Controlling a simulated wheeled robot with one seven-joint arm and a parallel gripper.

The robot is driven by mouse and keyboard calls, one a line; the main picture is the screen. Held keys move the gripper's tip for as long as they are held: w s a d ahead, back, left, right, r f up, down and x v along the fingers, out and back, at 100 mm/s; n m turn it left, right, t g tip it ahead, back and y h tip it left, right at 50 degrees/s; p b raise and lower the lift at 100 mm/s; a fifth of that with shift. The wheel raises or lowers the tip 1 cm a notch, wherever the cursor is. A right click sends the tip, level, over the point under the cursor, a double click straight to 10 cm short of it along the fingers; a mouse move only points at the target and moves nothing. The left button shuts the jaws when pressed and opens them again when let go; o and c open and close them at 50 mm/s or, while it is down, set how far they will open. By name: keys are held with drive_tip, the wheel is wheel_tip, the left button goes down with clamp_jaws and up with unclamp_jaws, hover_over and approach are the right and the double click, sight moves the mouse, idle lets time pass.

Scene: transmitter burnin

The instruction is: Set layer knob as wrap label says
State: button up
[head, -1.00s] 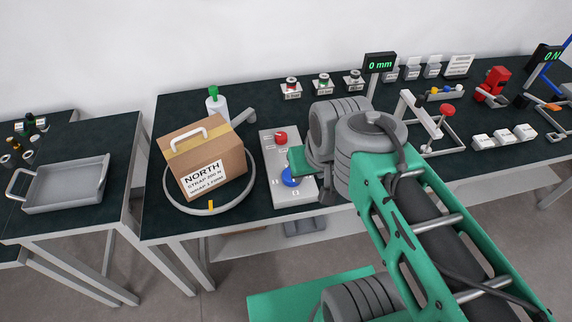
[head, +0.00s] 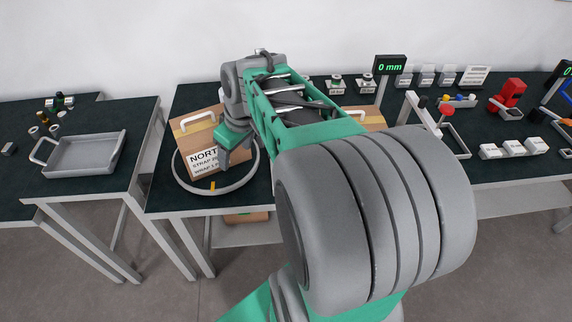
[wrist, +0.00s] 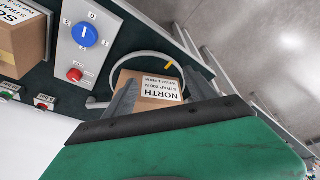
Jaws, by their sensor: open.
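The NORTH box (head: 195,135), brown cardboard with a white handle, stands inside the grey ring (head: 180,183). Its white label (wrist: 161,90) reads NORTH, STRAP 250 N and a WRAP line; the wrap number is too small to read surely. My gripper (head: 229,150) is open at the box's right side in the head view. In the wrist view the box shows between its fingers; I cannot tell whether they touch it. The blue knob (wrist: 85,36) sits on a pale panel (wrist: 67,56) with a red button (wrist: 75,74). My arm hides this panel in the head view.
A second box (wrist: 18,45) stands beyond the panel in the wrist view. A grey tray (head: 82,157) sits on the left table. A red device (head: 508,95), white blocks (head: 515,146) and a 0 mm display (head: 389,65) stand to the right.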

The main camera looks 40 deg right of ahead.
drive_tip(key=shift+o, duration=1.4)
drive_tip(key=d+f+n, duration=0.1)
drive_tip(key=d+f, duration=0.3)
drive_tip(key=d, duration=0.3)
drive_tip(key=w+d+f+n+y, duration=0.1)
drive_tip(key=d+f, duration=0.3)
drive_tip(key=d, duration=0.3)
drive_tip(key=shift+w+d+f+b, duration=0.25)
drive_tip(key=shift+d+b, duration=0.1)
drive_tip(key=shift+b, duration=0.1)
drive_tip(key=s+d+f+n+y, duration=0.1)
drive_tip(key=s+d+f+n, duration=0.15)
drive_tip(key=d+f, duration=0.4)
drive_tip(key=shift+m, duration=0.35)
drive_tip(key=x, duration=0.1)
drive_tip(key=p+x, duration=0.1)
drive_tip(key=x, duration=0.1)
drive_tip(key=d+x, duration=0.1)
drive_tip(key=x, duration=0.1)
drive_tip(key=shift+w+f, duration=0.1)
drive_tip(key=shift+w, duration=0.15)
drive_tip(key=shift+w+a+f, duration=0.1)
drive_tip(key=shift+w+f, duration=0.05)
drive_tip(key=shift+f, duration=0.25)
drive_tip(key=c, duration=1.4)
